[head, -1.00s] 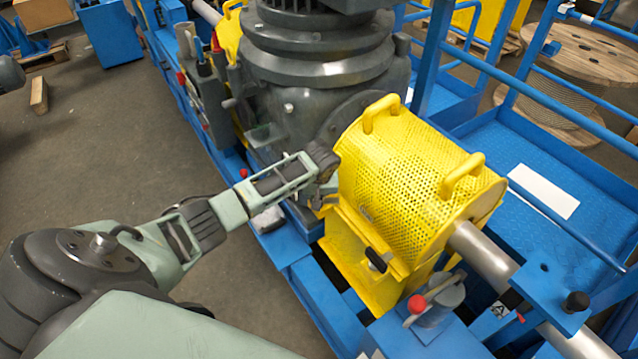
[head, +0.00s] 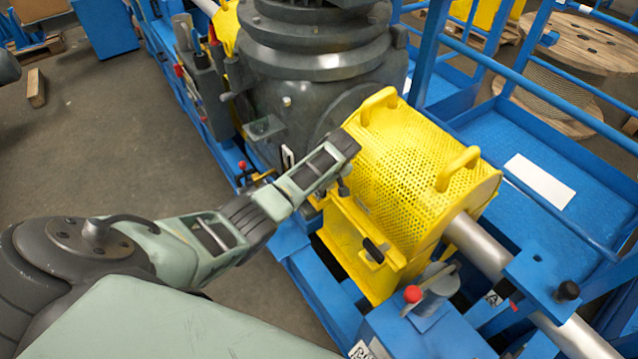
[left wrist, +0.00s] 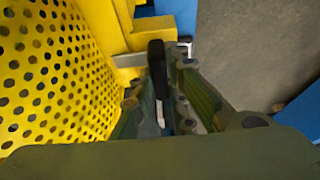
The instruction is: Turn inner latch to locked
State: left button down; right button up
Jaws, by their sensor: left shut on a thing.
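The yellow perforated guard (head: 412,165) sits over the shaft beside the grey gearbox. My left gripper (head: 343,180) is at the guard's near-left side, next to the gearbox. In the left wrist view the gripper (left wrist: 165,88) is shut on a black latch handle (left wrist: 157,65), the inner latch, beside the yellow mesh. The handle stands between the fingers. In the head view the gripper mostly hides this latch. The outer latch (head: 376,250), with a black handle, is on the guard's lower front flange, apart from the gripper. My right gripper is not in view.
The grey gearbox (head: 310,90) stands close behind my left gripper. The silver shaft (head: 478,245) leaves the guard to the right. Open floor (head: 120,150) lies to the left.

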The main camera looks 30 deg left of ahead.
pick_arm(q)
jog(key=shift+a+r, duration=0.1)
jog(key=c, duration=1.7)
grip_release()
jog(key=v, duration=1.2)
